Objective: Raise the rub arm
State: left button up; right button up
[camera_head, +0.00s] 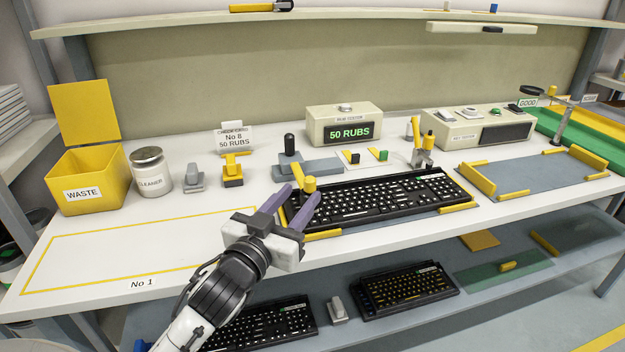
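My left gripper (301,194) is at the keyboard's left end, its two purple fingers spread apart. A yellow knob (309,183) shows between and just beyond the fingertips; I cannot tell whether they touch it. It stands at the front of a grey-and-yellow mechanism, partly hidden, which appears to be the rub arm (298,172). A black keyboard (385,200) lies flat in a yellow-edged fixture beside it. Behind, the white rub station box (345,112) shows "50 RUBS" in green. My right gripper is not in view.
A grey block with a black upright handle (289,143) stands behind the knob. A yellow clamp (233,170), cleaner jar (151,170) and yellow waste bin (88,180) are left. The yellow-outlined No 1 area (130,240) is clear. An empty grey fixture (535,176) is right.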

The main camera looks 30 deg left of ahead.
aim_at(307, 187)
pick_arm(q)
jog(key=w, duration=0.4)
jog(key=w+a, duration=0.1)
jog(key=w, duration=0.1)
grip_shut()
